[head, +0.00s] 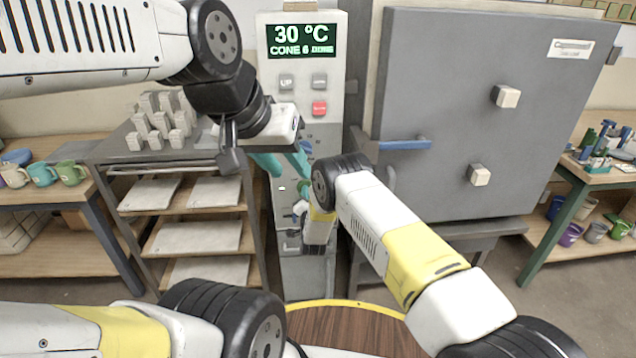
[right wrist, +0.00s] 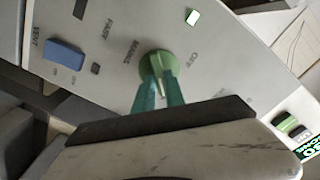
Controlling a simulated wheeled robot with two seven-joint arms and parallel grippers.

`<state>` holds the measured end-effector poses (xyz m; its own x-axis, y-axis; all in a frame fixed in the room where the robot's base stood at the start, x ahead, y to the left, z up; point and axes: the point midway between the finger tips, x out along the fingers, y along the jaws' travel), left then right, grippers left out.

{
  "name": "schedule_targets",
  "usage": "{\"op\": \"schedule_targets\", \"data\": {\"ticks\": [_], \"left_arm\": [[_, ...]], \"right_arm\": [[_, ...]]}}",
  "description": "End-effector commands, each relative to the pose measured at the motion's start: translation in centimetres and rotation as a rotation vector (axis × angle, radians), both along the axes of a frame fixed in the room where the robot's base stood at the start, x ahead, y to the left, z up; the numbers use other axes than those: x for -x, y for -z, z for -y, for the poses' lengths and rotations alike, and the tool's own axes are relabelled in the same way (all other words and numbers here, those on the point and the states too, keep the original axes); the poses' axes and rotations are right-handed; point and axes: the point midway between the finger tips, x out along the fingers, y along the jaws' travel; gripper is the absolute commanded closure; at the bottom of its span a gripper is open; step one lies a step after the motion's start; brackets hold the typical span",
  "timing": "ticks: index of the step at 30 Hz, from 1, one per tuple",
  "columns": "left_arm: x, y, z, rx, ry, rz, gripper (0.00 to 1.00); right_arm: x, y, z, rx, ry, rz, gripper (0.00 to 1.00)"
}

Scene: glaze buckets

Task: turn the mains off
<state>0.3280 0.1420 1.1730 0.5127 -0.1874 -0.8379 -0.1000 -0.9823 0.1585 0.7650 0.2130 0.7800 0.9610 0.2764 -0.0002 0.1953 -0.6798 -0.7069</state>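The kiln's grey control panel (head: 330,135) stands in the middle of the head view. Its green mains knob (right wrist: 157,66) shows in the right wrist view, with the MAINS label to its left and OFF to its upper right. My right gripper (right wrist: 160,82) has its teal fingertips on both sides of the knob's ridge and looks shut on it. In the head view my right wrist (head: 318,232) hides most of that part of the panel. My left gripper (head: 283,163) is in front of the panel, with its teal fingers apart and nothing seen between them.
The display (head: 302,41) reads 30 °C, CONE 6 DONE. A red button (head: 320,108) sits below it. A blue VENT rocker (right wrist: 63,54) is left of the knob. The closed grey kiln (head: 460,90) stands right. A shelf rack (head: 195,237) stands left. A round wooden table (head: 345,325) is in front.

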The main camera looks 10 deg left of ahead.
Motion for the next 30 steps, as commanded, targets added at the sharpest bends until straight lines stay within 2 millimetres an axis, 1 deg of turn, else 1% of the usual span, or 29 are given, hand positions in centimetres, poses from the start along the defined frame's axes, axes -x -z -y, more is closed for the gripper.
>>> {"op": "schedule_targets", "data": {"ticks": [1, 2, 11, 17, 23, 30], "left_arm": [[0.00, 0.00, 0.00, 0.000, 0.000, 0.000, 0.64], [0.00, 0.00, 0.00, 0.000, 0.000, 0.000, 0.64], [0.00, 0.00, 0.00, 0.000, 0.000, 0.000, 0.64], [0.00, 0.00, 0.00, 0.000, 0.000, 0.000, 0.64], [0.00, 0.00, 0.00, 0.000, 0.000, 0.000, 0.64], [0.00, 0.00, 0.00, 0.000, 0.000, 0.000, 0.64]], "right_arm": [[0.00, -0.01, 0.00, 0.000, 0.000, 0.000, 0.97], [0.00, -0.01, 0.00, 0.000, 0.000, 0.000, 1.00], [0.01, 0.00, 0.00, 0.009, 0.000, 0.002, 1.00], [0.03, -0.04, -0.02, 0.065, 0.000, 0.019, 1.00], [0.04, -0.09, -0.08, 0.193, 0.000, 0.056, 1.00], [0.11, -0.16, -0.26, 0.407, -0.001, 0.116, 1.00]]}}
